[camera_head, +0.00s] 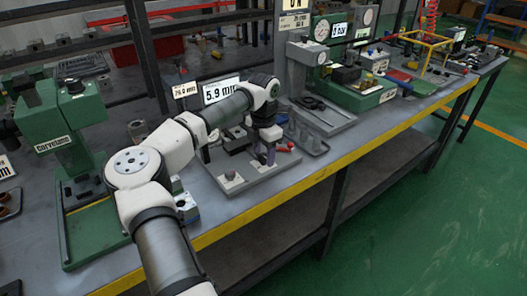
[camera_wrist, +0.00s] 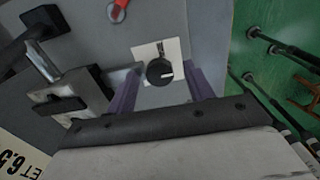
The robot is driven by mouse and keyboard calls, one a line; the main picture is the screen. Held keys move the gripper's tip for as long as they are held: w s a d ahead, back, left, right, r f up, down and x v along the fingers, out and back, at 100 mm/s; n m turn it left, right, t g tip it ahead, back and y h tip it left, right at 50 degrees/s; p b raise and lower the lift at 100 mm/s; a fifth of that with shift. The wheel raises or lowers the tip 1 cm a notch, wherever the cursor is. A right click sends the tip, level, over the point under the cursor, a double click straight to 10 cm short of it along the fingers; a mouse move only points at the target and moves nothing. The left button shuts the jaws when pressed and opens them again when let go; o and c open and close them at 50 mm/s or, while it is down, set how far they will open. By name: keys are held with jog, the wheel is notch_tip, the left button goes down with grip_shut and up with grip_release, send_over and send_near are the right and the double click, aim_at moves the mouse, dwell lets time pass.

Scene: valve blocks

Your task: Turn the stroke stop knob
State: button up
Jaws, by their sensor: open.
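In the wrist view a round black knob (camera_wrist: 159,71) with a white mark sits on a pale square plate (camera_wrist: 143,52) on the grey fixture. My gripper (camera_wrist: 164,82) is open, with one purple finger on each side of the knob. I cannot tell whether either finger touches it. In the head view my gripper (camera_head: 265,156) points down over the light grey base plate (camera_head: 245,178) of the fixture. The knob is hidden there behind my gripper.
A red-tipped part (camera_wrist: 118,10) lies near the knob. A metal block and rod (camera_wrist: 55,97) are at the left. A display reading 5.9 mm (camera_head: 221,90) stands behind my arm. The yellow bench edge (camera_head: 320,170) runs along the front.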

jog(key=c, duration=1)
jog(key=shift+n, duration=0.3)
jog(key=n+b, duration=0.1)
jog(key=n, duration=0.5)
jog(key=shift+b, duration=0.3)
jog(key=n, duration=0.3)
jog(key=shift+n+b, duration=0.75)
jog(key=shift+n, duration=1.45)
